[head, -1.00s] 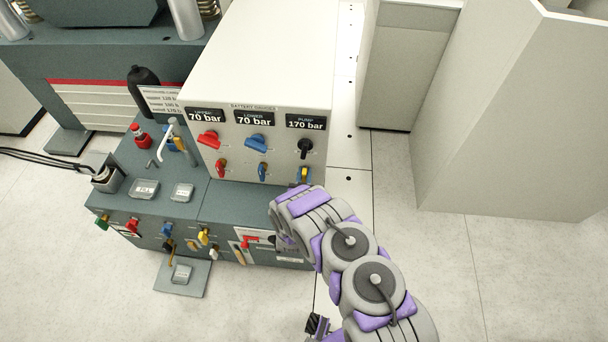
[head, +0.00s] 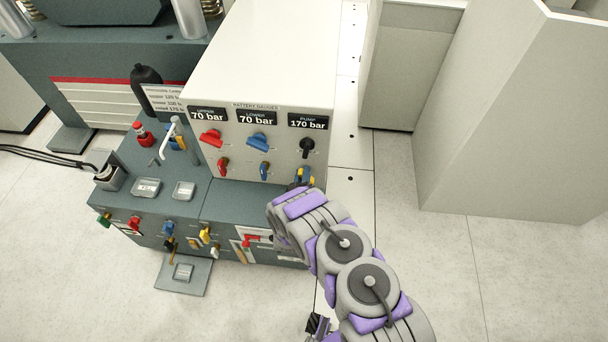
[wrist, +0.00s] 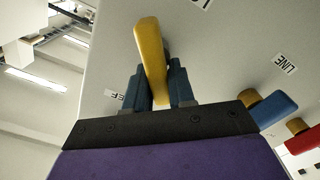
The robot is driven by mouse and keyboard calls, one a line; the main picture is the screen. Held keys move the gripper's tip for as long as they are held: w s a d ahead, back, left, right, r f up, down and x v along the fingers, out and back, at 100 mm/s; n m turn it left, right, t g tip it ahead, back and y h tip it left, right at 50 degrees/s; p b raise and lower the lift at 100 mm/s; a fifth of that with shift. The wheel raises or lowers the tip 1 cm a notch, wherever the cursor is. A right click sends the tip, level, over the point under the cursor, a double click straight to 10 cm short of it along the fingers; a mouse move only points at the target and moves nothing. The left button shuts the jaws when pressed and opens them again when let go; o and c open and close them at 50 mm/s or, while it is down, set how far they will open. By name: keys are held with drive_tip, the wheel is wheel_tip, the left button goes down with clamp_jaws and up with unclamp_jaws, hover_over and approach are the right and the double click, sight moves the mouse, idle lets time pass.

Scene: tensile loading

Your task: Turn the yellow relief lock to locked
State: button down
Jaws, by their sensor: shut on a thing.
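The yellow relief lock (wrist: 150,45) is a flat yellow lever on the pale panel. In the wrist view it stands nearly upright, leaning slightly left at its top. My gripper (wrist: 160,82) has its two dark blue fingers shut on the lever's lower part, one on each side. A label beside the left finger is partly hidden and ends in "EF". In the head view the yellow lever (head: 312,176) is small, at the lower right of the gauge panel under the pump gauge. My gripper (head: 302,178) is at it, partly hidden by my wrist.
A blue lever (wrist: 272,108) and a red lever (wrist: 302,140) stand right of my gripper in the wrist view, near a "LINE" label (wrist: 286,64). A black knob (head: 307,146) sits just above in the head view. Console handles (head: 205,235) are lower left. Floor at right is clear.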

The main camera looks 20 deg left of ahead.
drive_tip(key=n, duration=0.3)
drive_tip(key=f+n+b, duration=0.1)
drive_tip(key=shift+s+a+n, duration=0.15)
drive_tip(key=shift+a+n, duration=0.15)
drive_tip(key=shift+a, duration=0.05)
drive_tip(key=n, duration=0.2)
drive_tip(key=n+b, duration=0.1)
drive_tip(key=n, duration=0.2)
drive_tip(key=shift+a+f+n+b, duration=0.15)
drive_tip(key=shift+f+n+b, duration=0.15)
drive_tip(key=shift+f, duration=0.1)
drive_tip(key=shift+s, duration=0.1)
drive_tip(key=c, duration=1.3)
unclamp_jaws()
drive_tip(key=shift+f, duration=0.1)
drive_tip(key=shift+o, duration=1.3)
drive_tip(key=shift+a, duration=0.15)
drive_tip(key=p+v, duration=0.5)
drive_tip(key=v, duration=1.2)
